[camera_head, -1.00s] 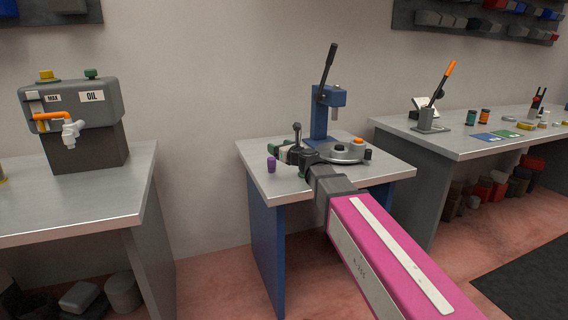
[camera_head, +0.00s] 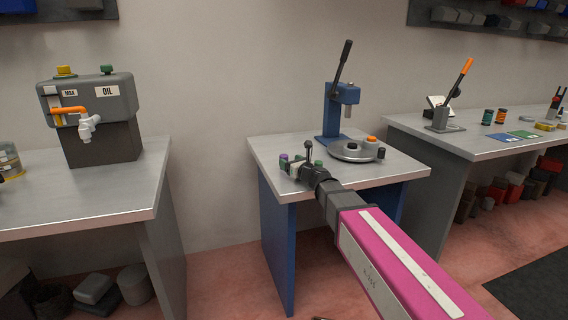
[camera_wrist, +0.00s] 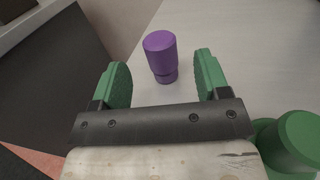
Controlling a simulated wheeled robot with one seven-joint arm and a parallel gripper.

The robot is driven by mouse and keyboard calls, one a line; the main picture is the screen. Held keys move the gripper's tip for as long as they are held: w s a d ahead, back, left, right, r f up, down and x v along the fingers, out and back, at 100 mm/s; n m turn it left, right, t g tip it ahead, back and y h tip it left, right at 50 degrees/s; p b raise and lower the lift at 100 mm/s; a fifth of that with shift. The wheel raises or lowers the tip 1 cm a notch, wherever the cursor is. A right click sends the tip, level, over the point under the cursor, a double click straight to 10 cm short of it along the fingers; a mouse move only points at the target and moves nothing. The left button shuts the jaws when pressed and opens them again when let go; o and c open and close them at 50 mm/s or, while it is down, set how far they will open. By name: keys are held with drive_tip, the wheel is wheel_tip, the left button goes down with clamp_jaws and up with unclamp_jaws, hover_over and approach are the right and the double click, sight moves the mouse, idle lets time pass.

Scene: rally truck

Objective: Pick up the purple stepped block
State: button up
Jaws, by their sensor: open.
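The purple stepped block (camera_wrist: 161,55) stands upright on the table in the wrist view, with a wide top part and a narrower part below. My gripper (camera_wrist: 161,80) is open, with one green finger on each side of the picture and the block between and slightly beyond them. No contact with the block shows. In the head view my gripper (camera_head: 299,165) is low over the left part of the middle table, and only a bit of the purple block (camera_head: 283,157) shows behind it.
A green round piece (camera_wrist: 296,140) stands close to the right of my gripper. The middle table (camera_head: 375,180) carries a blue lever press (camera_head: 336,110) and a round grey plate (camera_head: 357,151). The table's left edge is near the block.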

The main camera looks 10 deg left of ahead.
sight(282, 156)
drive_tip(key=x, duration=0.7)
drive_tip(key=shift+w, duration=0.1)
drive_tip(key=c, duration=1.1)
